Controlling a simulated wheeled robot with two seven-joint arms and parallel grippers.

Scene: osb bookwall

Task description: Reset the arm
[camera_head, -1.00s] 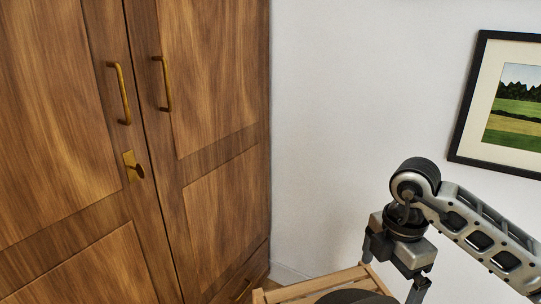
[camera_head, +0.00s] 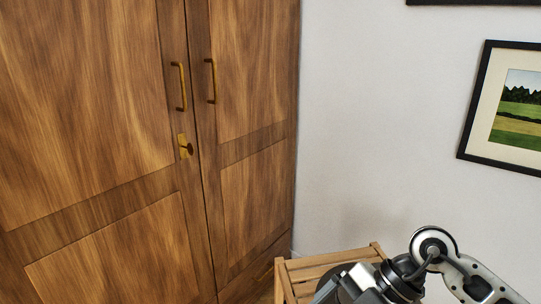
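My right arm comes in from the lower right. Its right gripper (camera_head: 352,288) hangs low at the bottom edge, over a light wooden slatted piece. Its fingers are partly cut off by the frame and dark against dark parts, so I cannot tell whether they are open or shut. No held object shows. My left arm and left gripper are not in view.
A tall wooden cabinet (camera_head: 95,95) with brass handles and a key plate (camera_head: 185,146) fills the left, its doors shut. The wooden slatted piece (camera_head: 330,259) stands low beside my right arm. A framed landscape (camera_head: 518,108) hangs on the white wall.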

